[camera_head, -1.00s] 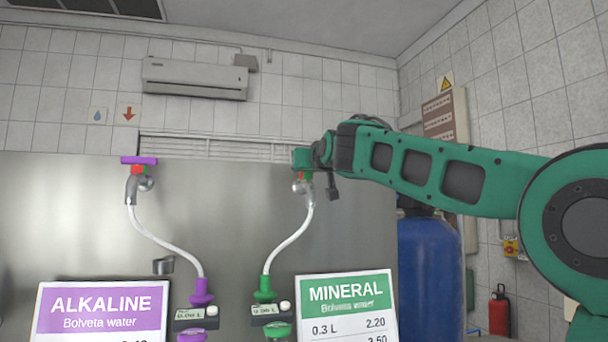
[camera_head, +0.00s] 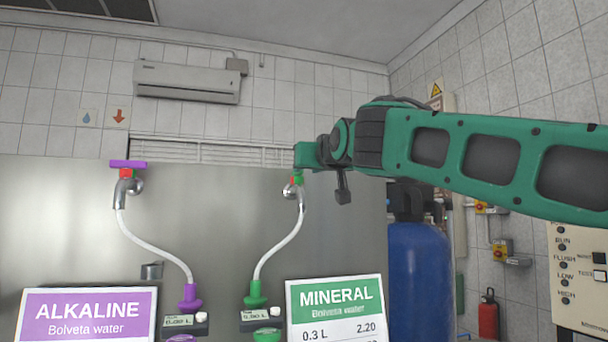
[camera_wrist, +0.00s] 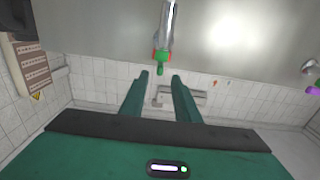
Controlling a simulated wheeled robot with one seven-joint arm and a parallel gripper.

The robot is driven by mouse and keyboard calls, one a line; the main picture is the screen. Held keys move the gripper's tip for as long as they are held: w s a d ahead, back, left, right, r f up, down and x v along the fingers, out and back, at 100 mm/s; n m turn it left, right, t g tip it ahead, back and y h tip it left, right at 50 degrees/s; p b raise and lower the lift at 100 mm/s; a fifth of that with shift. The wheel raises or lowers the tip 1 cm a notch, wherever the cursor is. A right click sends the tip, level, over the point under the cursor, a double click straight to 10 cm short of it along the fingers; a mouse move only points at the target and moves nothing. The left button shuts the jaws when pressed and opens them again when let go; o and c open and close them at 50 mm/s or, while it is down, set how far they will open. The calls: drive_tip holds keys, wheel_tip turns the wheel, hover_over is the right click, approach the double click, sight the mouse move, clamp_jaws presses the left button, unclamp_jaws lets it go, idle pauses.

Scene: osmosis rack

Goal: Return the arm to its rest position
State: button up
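My arm reaches in from the right of the head view, and my gripper (camera_head: 306,156) overlaps the top of the mineral tap (camera_head: 291,191). In the wrist view the two green fingers of my gripper (camera_wrist: 160,76) stand apart with nothing held between them. The metal mineral tap (camera_wrist: 166,30) with its red collar and green handle (camera_wrist: 160,70) shows just beyond the fingertips. I cannot tell the exact gap between fingers and handle. The alkaline tap (camera_head: 128,188) with its purple handle (camera_head: 128,164) is to the left.
A steel panel (camera_head: 215,215) stands behind. A blue tank (camera_head: 420,270), a fire extinguisher (camera_head: 488,316) and a control panel (camera_head: 580,275) are at the right.

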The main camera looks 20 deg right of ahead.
drive_tip(key=shift+f, duration=0.1)
idle(0.3)
drive_tip(key=s+d+f+m+g+h, duration=0.1)
drive_tip(key=s+d+f+g, duration=0.4)
drive_tip(key=f, duration=0.6)
drive_tip(key=s+d+f+m+g+h, duration=0.1)
drive_tip(key=s+d+f, duration=0.3)
drive_tip(key=d+f, duration=0.55)
drive_tip(key=s+d+f+m+g, duration=0.1)
drive_tip(key=s+d+f+g, duration=0.25)
drive_tip(key=f, duration=1.05)
drive_tip(key=s+f+m+g+y, duration=0.1)
drive_tip(key=s+f+g, duration=0.3)
drive_tip(key=s+f, duration=0.7)
drive_tip(key=s+f+m+g+y, duration=0.1)
drive_tip(key=s+f+g, duration=0.3)
drive_tip(key=s+f, duration=0.7)
drive_tip(key=s+m, duration=0.1)
drive_tip(key=s, duration=0.5)
drive_tip(key=shift+s+a+f+g+y, duration=0.25)
drive_tip(key=shift+a+f+g+y, duration=0.05)
drive_tip(key=shift+a+f+g, duration=0.1)
drive_tip(key=shift+w+f, duration=0.25)
drive_tip(key=shift+w, duration=0.4)
